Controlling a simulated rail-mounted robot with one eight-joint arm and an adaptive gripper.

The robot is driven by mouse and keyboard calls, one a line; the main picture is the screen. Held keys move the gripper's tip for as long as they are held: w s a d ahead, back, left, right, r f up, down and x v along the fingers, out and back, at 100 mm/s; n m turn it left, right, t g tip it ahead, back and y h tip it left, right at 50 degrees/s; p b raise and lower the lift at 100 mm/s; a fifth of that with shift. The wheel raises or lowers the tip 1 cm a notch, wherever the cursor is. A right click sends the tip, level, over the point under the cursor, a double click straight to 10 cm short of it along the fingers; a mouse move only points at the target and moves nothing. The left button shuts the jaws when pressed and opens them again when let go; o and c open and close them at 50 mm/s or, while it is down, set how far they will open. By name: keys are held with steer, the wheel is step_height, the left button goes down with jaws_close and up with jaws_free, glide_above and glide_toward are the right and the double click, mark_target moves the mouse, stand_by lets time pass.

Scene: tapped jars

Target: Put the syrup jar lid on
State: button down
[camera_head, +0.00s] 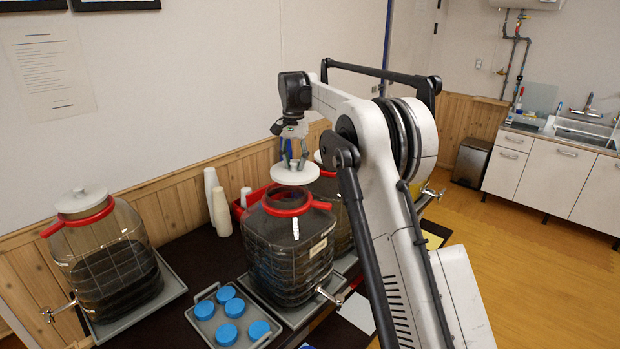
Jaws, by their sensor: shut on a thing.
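A white round lid (295,173) is held in my gripper (293,161), whose fingers are shut on its top. The lid hangs just above the middle jar (289,255), a square clear jar with a red collar and dark contents. The lid looks level and slightly above the jar's mouth. I cannot tell whether it is exactly centred over the opening. The jar's front label is too small to read. The left jar (110,262) has a white lid on it. A third jar (338,212) stands behind the middle one, partly hidden by my arm.
A grey tray (207,338) with several blue round caps (229,334) lies in front of the middle jar. Stacked white cups (221,213) stand behind it to the left, near a red bin (238,210). Metal taps stick out from the jars. Dark tabletop shows between the left and middle jars.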

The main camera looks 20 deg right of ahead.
steer(key=a, duration=0.1)
steer(key=w+a+r, duration=0.1)
steer(key=shift+w+a+r, duration=0.15)
steer(key=shift+w+a, duration=0.05)
steer(key=shift+a, duration=0.15)
steer(key=shift+s+f, duration=0.1)
steer(key=shift+f, duration=0.1)
steer(key=shift+f+b, duration=1.7)
steer(key=shift+f, duration=1.15)
steer(key=shift+f+b, duration=0.6)
steer(key=shift+f, duration=0.4)
steer(key=c, duration=1.3)
jaws_free()
steer(key=shift+c, duration=0.2)
steer(key=shift+r, duration=0.15)
step_height(320, 180, up, 12)
steer(key=shift+f, duration=0.1)
